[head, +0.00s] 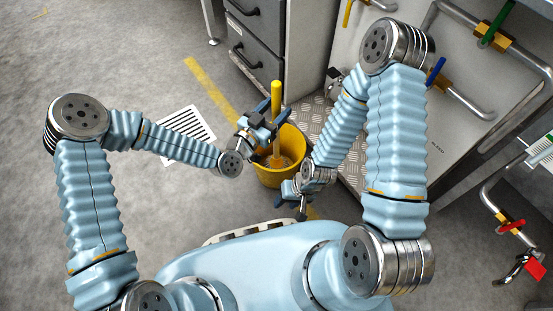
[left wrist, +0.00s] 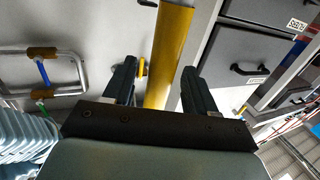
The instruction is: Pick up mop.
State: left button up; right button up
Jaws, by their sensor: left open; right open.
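The mop's yellow handle (head: 276,97) stands almost upright in a yellow bucket (head: 281,178) on the floor. Its lower end is down inside the bucket, where the mop head is hard to make out. My left gripper (head: 268,120) is open at the handle, above the bucket rim. In the left wrist view the handle (left wrist: 168,50) runs between the two spread fingers of my left gripper (left wrist: 158,75), with gaps at the sides. My right gripper (head: 291,197) is open and empty, low at the bucket's near right side, apart from the handle.
A dark drawer cabinet (head: 258,50) stands behind the bucket. A pale panel (head: 410,125) with pipes and coloured valve handles is at the right, beside a metal tread plate (head: 325,120). The floor at far left is clear.

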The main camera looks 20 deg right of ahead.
pick_arm(q)
jog(key=shift+w+d, duration=0.3)
jog(key=shift+d, duration=0.1)
jog(key=shift+c, duration=0.3)
jog(key=c, duration=0.9)
jog(key=shift+c, duration=0.3)
jog(key=shift+r, duration=0.15)
